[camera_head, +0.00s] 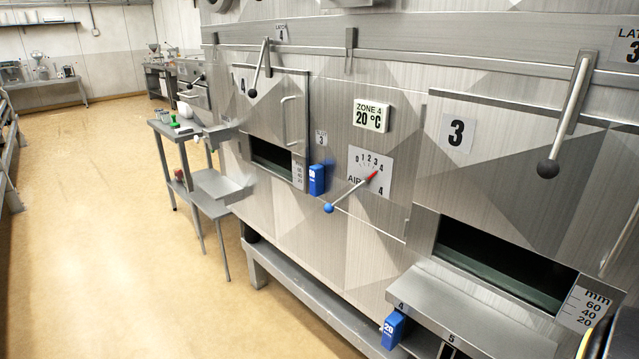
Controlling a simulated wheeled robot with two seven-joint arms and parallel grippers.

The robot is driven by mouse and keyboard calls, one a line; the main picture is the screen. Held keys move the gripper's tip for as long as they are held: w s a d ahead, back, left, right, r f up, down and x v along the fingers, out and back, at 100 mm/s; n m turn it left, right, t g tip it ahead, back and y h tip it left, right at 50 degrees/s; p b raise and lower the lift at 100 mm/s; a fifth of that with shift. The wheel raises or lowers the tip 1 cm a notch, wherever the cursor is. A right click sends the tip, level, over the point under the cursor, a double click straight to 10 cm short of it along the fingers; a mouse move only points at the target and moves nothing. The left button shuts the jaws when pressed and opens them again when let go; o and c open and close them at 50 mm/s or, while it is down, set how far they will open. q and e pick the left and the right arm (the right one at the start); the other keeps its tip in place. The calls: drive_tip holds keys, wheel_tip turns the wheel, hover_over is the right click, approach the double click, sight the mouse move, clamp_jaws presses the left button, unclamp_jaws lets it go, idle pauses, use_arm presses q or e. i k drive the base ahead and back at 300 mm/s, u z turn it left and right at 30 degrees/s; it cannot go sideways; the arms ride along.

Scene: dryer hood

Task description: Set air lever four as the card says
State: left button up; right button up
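The air lever (347,196) is a thin rod on a dial plate (384,186) marked "AIR" and 4. Its blue knob (328,208) hangs at the lower left. Its red tip (374,174) points up and right, at or close to the 4 on the 0 to 4 scale. A small white card (321,138) with a 3 on it is on the panel left of the dial, above a blue block (317,180). I cannot tell whether another card is in view.
Door 4 (270,105) and door 3 (530,190) flank the dial, with black-knobbed latch levers (252,93) (548,168). A zone 4 display (371,115) reads 20 °C. A metal shelf (470,310) juts out at lower right. The floor (110,230) at left is clear.

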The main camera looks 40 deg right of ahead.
sight(329, 209)
drive_tip(key=z, duration=0.95)
drive_tip(key=i, duration=1.05)
drive_tip(key=z, duration=1.2)
